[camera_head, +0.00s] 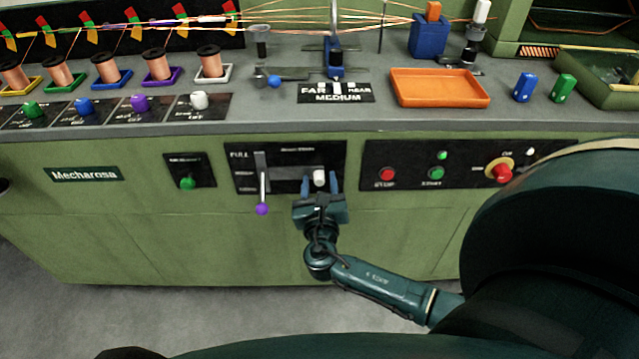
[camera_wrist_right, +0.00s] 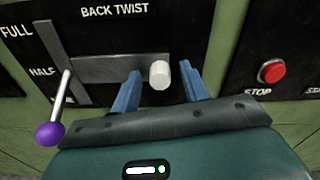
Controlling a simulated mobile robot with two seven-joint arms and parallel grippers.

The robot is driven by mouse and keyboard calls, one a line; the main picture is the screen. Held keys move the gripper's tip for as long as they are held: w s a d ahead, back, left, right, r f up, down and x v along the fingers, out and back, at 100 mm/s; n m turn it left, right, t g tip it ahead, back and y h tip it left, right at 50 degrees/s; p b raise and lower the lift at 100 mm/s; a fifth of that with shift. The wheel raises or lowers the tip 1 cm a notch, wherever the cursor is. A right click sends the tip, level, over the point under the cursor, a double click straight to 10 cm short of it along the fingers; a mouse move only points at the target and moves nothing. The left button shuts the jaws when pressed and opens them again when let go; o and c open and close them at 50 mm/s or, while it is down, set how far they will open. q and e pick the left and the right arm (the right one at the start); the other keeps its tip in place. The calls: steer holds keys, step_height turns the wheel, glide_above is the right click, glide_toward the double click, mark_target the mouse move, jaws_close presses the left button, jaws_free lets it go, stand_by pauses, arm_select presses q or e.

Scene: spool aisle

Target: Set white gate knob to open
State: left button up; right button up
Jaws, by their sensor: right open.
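The white gate knob (camera_head: 319,176) is a short white cylinder at the right end of a grey metal plate (camera_head: 288,180) on the black back twist panel. It also shows in the right wrist view (camera_wrist_right: 160,75). My right gripper (camera_head: 321,186) is at this panel with its two blue fingers apart, one on each side of the knob. In the right wrist view a gap shows between the knob and each finger, wider on the right. A lever with a purple ball (camera_head: 262,209) hangs left of the knob, near the half mark. My left gripper is out of view.
A red stop button (camera_head: 386,174), a green button (camera_head: 437,172) and a red knob on yellow (camera_head: 501,173) are on the panel to the right. A green knob (camera_head: 187,183) is to the left. An orange tray (camera_head: 440,102) sits on the ledge above.

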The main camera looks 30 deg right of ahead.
steer(key=shift+c, duration=0.6)
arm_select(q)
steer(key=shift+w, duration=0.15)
arm_select(e)
jaws_close()
steer(key=shift+s+d, duration=0.15)
arm_select(q)
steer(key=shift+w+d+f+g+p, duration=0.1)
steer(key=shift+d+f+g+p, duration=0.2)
steer(key=shift+p, duration=0.3)
arm_select(e)
steer(key=shift+s+d, duration=0.3)
steer(key=shift+d, duration=0.2)
steer(key=shift+s+d, duration=0.3)
steer(key=shift+d, duration=0.2)
steer(key=shift+c, duration=0.6)
jaws_free()
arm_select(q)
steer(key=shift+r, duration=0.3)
arm_select(e)
steer(key=shift+o, duration=1.2)
